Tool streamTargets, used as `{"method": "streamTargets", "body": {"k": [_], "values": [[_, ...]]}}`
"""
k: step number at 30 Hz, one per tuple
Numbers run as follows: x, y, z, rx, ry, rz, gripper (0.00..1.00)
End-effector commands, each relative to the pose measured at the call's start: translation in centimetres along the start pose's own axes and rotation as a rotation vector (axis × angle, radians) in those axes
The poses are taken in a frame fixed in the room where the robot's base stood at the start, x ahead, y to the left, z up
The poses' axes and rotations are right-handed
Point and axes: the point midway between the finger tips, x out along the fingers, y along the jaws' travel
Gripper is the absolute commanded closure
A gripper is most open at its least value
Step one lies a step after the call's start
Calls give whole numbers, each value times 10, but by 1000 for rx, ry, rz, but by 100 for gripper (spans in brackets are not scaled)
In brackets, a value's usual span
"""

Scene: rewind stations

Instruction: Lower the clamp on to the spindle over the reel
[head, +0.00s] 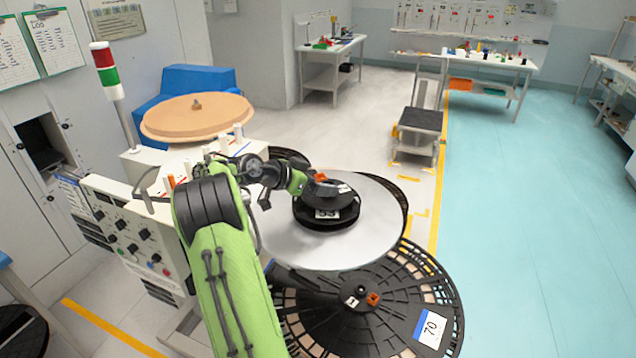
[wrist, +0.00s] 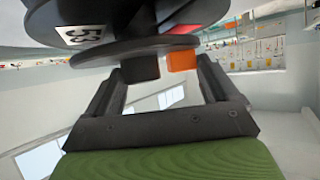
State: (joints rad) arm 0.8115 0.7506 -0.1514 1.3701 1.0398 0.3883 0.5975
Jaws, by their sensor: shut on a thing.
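The clamp (head: 325,191), a black disc with an orange tab, is at my gripper (head: 308,184), over a black reel hub (head: 327,222) labelled 53. This hub is in the middle of a silver disc (head: 370,235). In the wrist view, the clamp's flat disc (wrist: 120,52) spans above my gripper (wrist: 165,80), with its black block (wrist: 140,70) and orange tab (wrist: 182,61) between the fingers. The hub with the 53 label (wrist: 80,34) shows beyond the disc. The spindle is hidden, and I cannot tell whether clamp and hub touch.
A black slotted reel (head: 400,310) labelled 70 lies in front, with an orange piece at its centre. A control panel (head: 130,235) and a signal tower (head: 107,80) stand at left. A tan disc (head: 195,118) is behind. The turquoise floor (head: 530,220) at right is clear.

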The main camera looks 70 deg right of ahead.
Motion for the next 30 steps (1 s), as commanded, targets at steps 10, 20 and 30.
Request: {"method": "streamTargets", "body": {"k": [10,20,30], "values": [[-1,-1,-2,3,2,-4,0],[-28,-2,-2,2,2,-10,0],[-110,-2,-3,2,3,-8,0]]}}
